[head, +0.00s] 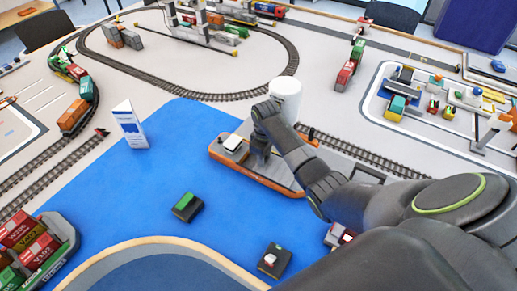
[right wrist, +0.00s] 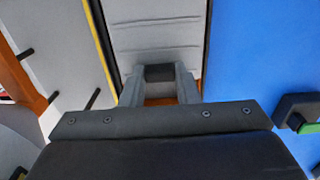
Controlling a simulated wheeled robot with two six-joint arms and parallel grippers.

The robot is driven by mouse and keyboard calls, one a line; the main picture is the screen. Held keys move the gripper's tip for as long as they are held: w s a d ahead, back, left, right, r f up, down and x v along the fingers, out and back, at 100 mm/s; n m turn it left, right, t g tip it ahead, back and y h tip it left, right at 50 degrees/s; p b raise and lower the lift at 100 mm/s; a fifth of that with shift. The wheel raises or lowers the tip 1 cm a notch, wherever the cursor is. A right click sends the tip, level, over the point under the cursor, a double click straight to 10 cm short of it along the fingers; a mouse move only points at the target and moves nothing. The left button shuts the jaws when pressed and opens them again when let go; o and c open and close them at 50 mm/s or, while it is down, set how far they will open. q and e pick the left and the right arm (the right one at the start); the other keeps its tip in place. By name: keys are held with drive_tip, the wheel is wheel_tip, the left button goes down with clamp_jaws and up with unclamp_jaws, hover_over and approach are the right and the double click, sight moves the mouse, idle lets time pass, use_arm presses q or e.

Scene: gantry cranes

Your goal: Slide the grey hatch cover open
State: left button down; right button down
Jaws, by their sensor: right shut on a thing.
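The ship (head: 284,181), with an orange and grey deck, lies on the blue mat. My right gripper (head: 260,153) reaches down onto its deck and hides much of it in the head view. In the right wrist view the grey hatch cover (right wrist: 157,33) is a pale ribbed panel ahead of the gripper. Its dark handle (right wrist: 160,72) sits between the two fingers of the right gripper, which are shut on it. A strip of orange shows just below the handle, between the fingers. My left gripper is not in view.
A white cylinder (head: 286,92) stands just behind the ship. A dark block with a green top (head: 187,206) and another with a white knob (head: 275,260) are on the blue mat (head: 190,130). A loaded container ship (head: 65,250) is at lower left. Rail tracks run behind.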

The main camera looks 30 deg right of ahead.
sight(279, 169)
drive_tip(key=s+d+p, duration=0.1)
drive_tip(key=s+p, duration=0.1)
drive_tip(key=s+d+p, duration=0.1)
drive_tip(key=shift+s+d+r+p, duration=0.15)
drive_tip(key=shift+s+r+p, duration=0.05)
drive_tip(key=shift+s+p, duration=0.2)
drive_tip(key=shift+s+d+f+p, duration=0.15)
drive_tip(key=shift+s+d+p, duration=0.2)
drive_tip(key=shift+s, duration=0.2)
drive_tip(key=c, duration=1.1)
unclamp_jaws()
